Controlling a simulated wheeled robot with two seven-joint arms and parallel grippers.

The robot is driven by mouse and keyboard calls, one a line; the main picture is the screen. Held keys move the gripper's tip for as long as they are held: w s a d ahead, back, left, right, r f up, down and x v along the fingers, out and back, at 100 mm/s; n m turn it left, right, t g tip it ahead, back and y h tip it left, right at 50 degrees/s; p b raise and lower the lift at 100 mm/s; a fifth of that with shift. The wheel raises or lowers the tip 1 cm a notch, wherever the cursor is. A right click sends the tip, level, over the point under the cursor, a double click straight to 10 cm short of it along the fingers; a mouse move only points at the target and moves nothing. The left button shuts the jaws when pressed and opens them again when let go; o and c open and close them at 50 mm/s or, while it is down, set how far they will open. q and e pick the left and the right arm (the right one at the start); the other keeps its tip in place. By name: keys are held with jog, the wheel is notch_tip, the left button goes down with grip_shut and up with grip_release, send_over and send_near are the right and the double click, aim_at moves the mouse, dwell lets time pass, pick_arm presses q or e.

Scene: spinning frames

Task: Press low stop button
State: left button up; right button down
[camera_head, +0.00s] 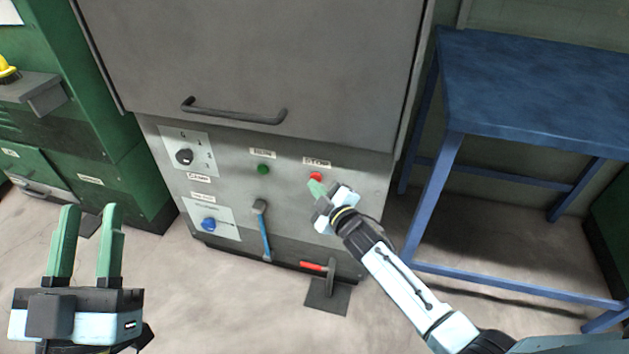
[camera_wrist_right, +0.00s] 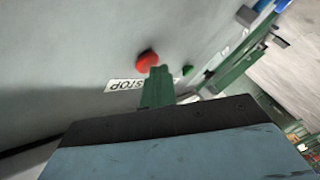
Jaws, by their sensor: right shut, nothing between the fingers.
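The red stop button (camera_head: 316,176) sits on the grey machine's front panel, just under a STOP label (camera_head: 317,162). My right gripper (camera_head: 314,185) is shut and empty, its green fingertips close below the button in the head view. The right wrist view shows the red button (camera_wrist_right: 147,61) just beyond the shut green fingertips (camera_wrist_right: 157,72); I cannot tell whether they touch it. My left gripper (camera_head: 86,209) is open and empty at the lower left, well away from the panel.
A green button (camera_head: 263,169) sits left of the stop button, with a black knob (camera_head: 184,156) and a blue knob (camera_head: 208,224) further left. A blue table (camera_head: 535,80) stands right.

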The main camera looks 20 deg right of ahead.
jog(key=shift+s+a+p, duration=0.45)
jog(key=shift+s+a, duration=0.05)
jog(key=shift+s, duration=0.3)
jog(key=shift+s+a+p, duration=0.4)
jog(key=shift+s+a, duration=0.3)
jog(key=shift+s, duration=0.35)
jog(key=shift+s+a+p, duration=0.4)
jog(key=shift+s+a, duration=0.3)
jog(key=shift+s, duration=0.3)
